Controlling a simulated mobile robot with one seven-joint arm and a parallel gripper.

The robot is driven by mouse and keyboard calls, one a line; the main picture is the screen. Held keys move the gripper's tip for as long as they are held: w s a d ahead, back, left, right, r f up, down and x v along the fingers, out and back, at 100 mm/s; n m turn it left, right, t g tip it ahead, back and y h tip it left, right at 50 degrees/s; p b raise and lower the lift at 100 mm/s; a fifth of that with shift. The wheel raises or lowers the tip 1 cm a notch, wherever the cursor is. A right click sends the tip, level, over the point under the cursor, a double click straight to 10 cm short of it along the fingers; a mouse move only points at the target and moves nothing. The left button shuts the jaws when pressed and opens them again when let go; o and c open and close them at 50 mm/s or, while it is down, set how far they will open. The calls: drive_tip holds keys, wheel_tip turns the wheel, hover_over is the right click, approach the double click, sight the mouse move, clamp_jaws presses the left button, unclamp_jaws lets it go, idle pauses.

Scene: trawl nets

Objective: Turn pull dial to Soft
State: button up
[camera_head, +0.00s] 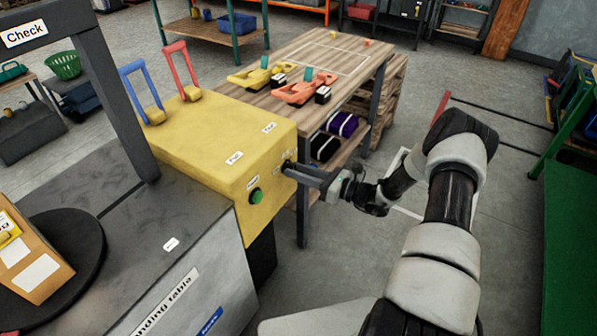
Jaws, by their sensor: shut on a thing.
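The pull dial (286,165) is a small dark knob on the front face of a yellow machine box (215,140). My gripper (294,171) reaches in from the right and is shut on the dial. Its fingers cover most of the dial. Small white labels sit around it, too small to read, so I cannot tell which setting the dial points to. A green round button (256,196) is on the same face, to the left of and below the dial.
Blue (143,95) and red (182,70) levers stand on top of the box. A wooden table (320,62) with yellow and orange tools stands behind. A grey bench (150,260) with a dark turntable (82,240) and a brown box is at left. Floor is clear around my arm.

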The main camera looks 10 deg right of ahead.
drive_tip(key=n+h+b, duration=0.1)
drive_tip(key=n, duration=1)
drive_tip(key=shift+r+b, duration=0.15)
drive_tip(key=shift+b, duration=0.15)
drive_tip(key=shift+n, duration=0.3)
idle(0.4)
drive_tip(key=o, duration=1)
drive_tip(key=shift+o, duration=0.2)
drive_tip(key=p+v, duration=0.2)
drive_tip(key=v, duration=1.5)
drive_tip(key=shift+s+r, duration=0.15)
drive_tip(key=shift+s, duration=0.05)
